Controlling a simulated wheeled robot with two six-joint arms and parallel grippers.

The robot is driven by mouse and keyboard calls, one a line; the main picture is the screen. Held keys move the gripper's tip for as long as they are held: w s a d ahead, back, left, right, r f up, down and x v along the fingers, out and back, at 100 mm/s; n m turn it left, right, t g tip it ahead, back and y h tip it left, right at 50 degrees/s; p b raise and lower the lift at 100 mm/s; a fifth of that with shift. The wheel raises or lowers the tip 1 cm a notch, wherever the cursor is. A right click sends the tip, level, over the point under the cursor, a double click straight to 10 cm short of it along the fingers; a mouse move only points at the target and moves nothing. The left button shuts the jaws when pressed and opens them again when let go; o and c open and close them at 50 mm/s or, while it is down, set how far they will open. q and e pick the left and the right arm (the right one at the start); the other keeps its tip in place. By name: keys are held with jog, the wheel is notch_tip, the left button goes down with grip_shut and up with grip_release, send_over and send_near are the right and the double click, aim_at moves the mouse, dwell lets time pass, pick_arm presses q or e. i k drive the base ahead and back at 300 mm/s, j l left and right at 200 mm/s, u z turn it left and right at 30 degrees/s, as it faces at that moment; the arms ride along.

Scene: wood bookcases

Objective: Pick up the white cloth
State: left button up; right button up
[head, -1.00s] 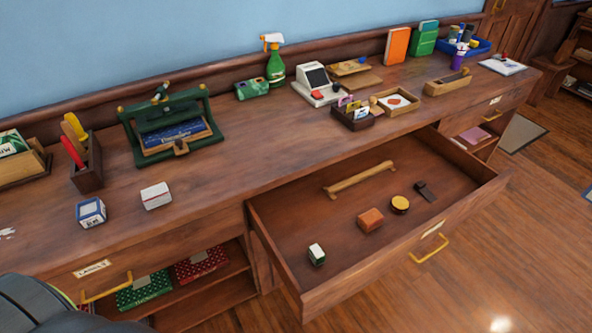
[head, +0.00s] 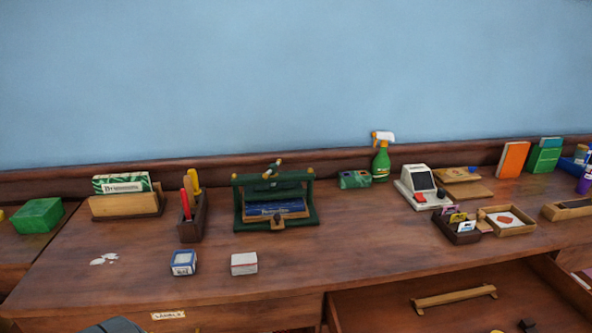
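I cannot make out a clear white cloth. Some small flat white pieces (head: 104,259) lie on the left part of the wooden counter (head: 330,250); I cannot tell whether they are cloth or paper. Neither of my grippers shows in the head view. A dark grey rounded part at the bottom left edge seems to be mine.
A blue-and-white box (head: 183,263) and a white box (head: 244,264) stand near the front edge. Behind are a green press (head: 275,205), a spray bottle (head: 381,162) and a card machine (head: 421,187). A drawer (head: 455,318) stands open at lower right.

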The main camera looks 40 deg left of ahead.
aim_at(245, 264)
jog(key=u, duration=1.75)
